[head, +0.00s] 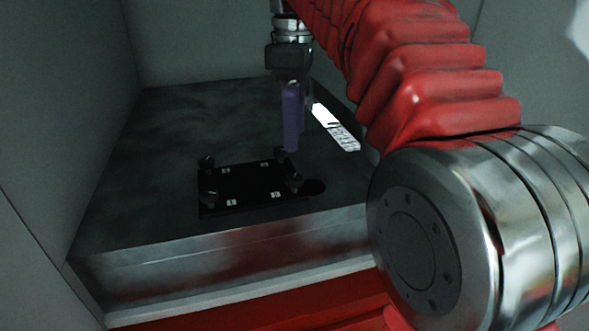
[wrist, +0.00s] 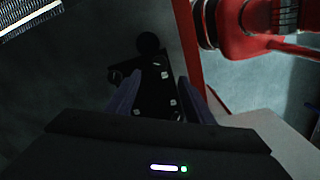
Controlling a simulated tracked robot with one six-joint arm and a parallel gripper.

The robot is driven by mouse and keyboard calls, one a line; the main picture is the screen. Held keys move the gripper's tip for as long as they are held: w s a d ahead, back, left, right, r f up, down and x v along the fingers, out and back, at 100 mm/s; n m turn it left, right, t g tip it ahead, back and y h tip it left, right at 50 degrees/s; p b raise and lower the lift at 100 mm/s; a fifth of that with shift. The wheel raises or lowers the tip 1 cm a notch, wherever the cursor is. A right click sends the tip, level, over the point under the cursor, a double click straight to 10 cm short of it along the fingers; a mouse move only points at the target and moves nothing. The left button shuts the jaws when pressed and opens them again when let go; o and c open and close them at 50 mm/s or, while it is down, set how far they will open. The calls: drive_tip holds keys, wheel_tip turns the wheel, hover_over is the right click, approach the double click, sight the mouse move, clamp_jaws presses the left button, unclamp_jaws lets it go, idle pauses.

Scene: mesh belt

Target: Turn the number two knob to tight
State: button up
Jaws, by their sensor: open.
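A black plate (head: 250,184) lies on the metal worktop, with dark knobs at its corners and small white labels beside them. The knobs are at back left (head: 207,162), front left (head: 211,188), back right (head: 281,154) and front right (head: 293,181). The labels are too small to read, so I cannot tell which knob is number two. My gripper (head: 291,150) points down with purple fingers, above the plate's back right side. In the wrist view the plate (wrist: 152,88) and one knob (wrist: 115,76) show beyond my open, empty fingers (wrist: 160,97). Other knobs are partly hidden there.
A round black tab (head: 314,187) sticks out from the plate's right side and also shows in the wrist view (wrist: 148,43). Grey walls enclose the worktop.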

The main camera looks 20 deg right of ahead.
sight(295, 177)
wheel_tip(295, 177, down, 10)
drive_tip(key=shift+r, duration=0.1)
idle(0.4)
drive_tip(key=shift+c, duration=0.2)
drive_tip(key=c, duration=1)
